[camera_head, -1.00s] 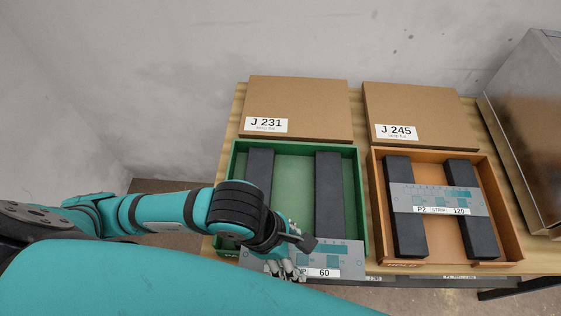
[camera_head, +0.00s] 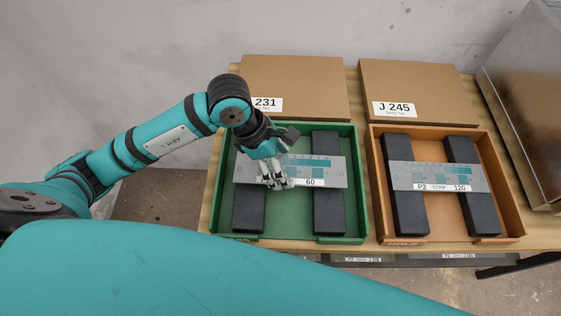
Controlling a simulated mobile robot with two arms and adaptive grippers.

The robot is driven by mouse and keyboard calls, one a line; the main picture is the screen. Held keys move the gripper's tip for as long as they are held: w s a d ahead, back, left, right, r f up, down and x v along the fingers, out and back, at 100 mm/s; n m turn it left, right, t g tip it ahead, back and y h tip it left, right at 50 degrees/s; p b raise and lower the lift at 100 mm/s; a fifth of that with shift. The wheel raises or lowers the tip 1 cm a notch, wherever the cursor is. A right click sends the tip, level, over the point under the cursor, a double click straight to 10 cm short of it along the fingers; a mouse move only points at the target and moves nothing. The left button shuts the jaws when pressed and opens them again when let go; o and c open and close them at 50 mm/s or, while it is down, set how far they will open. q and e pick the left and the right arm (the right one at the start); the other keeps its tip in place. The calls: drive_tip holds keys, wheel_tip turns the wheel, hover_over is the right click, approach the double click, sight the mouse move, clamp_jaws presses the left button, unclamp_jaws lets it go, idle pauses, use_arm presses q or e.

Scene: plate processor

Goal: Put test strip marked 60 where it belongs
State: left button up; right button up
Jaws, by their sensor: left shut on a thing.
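The test strip marked 60 (camera_head: 328,172) is a grey plate with teal patches. It lies level across the two dark bars of the green tray (camera_head: 361,200), or just above them; I cannot tell whether it touches. My left gripper (camera_head: 277,182) is shut on the strip near its left half and hides part of its label. The orange tray (camera_head: 510,205) to the right holds a similar strip marked P2 120 (camera_head: 430,177) across its own two dark bars. My right gripper is not in view.
Behind the trays lie two brown boxes, one labelled J 245 (camera_head: 420,85), the other with a partly hidden label ending 231 (camera_head: 305,85). A metal cabinet (camera_head: 530,100) stands at the right. The wooden table (camera_head: 366,150) ends just in front of the trays.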

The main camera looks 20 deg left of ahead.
use_arm(q)
drive_tip(key=shift+w+a, duration=0.25)
drive_tip(key=shift+w, duration=0.2)
drive_tip(key=shift+w+f, duration=0.1)
drive_tip(key=shift+f, duration=0.1)
wheel_tip(320, 180, down, 3)
drive_tip(key=shift+r+p, duration=0.1)
drive_tip(key=shift+p, duration=0.65)
drive_tip(key=shift+f, duration=0.25)
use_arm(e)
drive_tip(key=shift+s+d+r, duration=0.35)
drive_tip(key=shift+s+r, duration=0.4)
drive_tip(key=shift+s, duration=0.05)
use_arm(q)
drive_tip(key=o, duration=0.9)
drive_tip(key=shift+c, duration=0.2)
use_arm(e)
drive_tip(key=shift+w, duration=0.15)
use_arm(q)
drive_tip(key=shift+r, duration=0.1)
